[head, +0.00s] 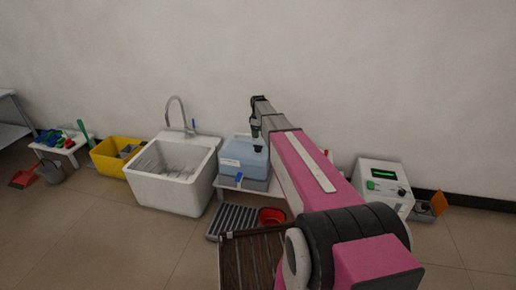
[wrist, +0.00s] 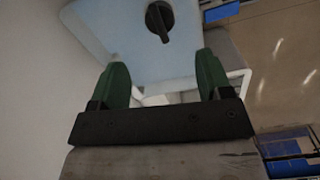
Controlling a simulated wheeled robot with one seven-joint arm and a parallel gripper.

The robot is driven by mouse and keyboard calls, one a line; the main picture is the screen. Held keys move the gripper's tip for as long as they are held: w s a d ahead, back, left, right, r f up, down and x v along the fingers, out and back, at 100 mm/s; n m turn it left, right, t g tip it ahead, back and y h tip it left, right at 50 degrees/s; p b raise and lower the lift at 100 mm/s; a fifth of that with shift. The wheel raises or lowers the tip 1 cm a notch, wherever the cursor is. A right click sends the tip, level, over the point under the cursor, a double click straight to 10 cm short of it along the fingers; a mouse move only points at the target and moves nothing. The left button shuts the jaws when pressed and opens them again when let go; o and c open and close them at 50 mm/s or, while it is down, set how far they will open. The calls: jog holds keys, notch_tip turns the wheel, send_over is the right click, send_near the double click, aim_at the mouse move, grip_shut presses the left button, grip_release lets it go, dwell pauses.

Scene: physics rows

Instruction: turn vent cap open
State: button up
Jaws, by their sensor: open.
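A light blue jug (head: 240,158) stands on a small white stand beside the sink. A black cap (head: 259,149) with a raised bar sits on top of the jug; the same cap (wrist: 160,18) shows at the top of the wrist view, its bar nearly in line with the picture's height. My gripper (head: 255,128) is above the jug, its green fingers pointing down. In the wrist view my gripper (wrist: 163,75) is open and empty, and the cap lies beyond the fingertips, apart from them. Whether the cap is turned cannot be told.
A white sink (head: 178,190) with a tall tap is left of the jug. A grey grate (head: 236,222) and a red bowl (head: 271,215) are on the floor in front. The wall is close behind.

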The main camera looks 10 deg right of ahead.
aim_at(258, 146)
notch_tip(258, 146, down, 11)
jog(key=shift+r, duration=0.1)
dwell(0.4)
jog(key=c, duration=0.9)
